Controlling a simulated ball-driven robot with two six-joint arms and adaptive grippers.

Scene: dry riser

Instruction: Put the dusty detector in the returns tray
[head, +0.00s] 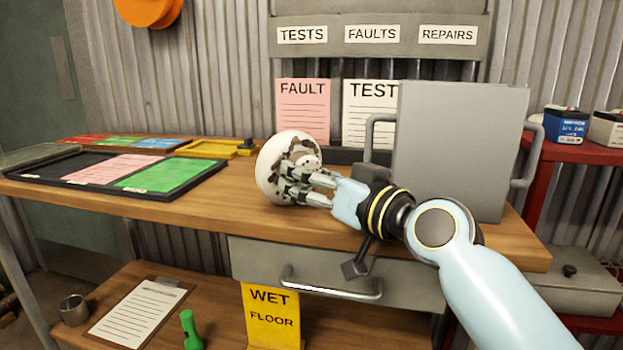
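The dusty detector (266,172) is a round white disc with dark, blotchy marks on its face. It is turned on edge near the middle of the bench's front edge. My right gripper (291,178) reaches in from the right, with its fingers closed on the face of the detector and hiding part of it. Whether the detector touches the bench is hard to tell. A low black tray (90,181) with black, pink and green sections lies on the left of the bench; its labels are too small to read. My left gripper is not in view.
A yellow tray (207,148) lies behind the detector. A large grey box-like panel with handles (459,150) stands on the right of the bench. Pink FAULT (303,108) and white TEST (368,115) sheets stand at the back. Bare wood (222,205) separates the black tray and detector.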

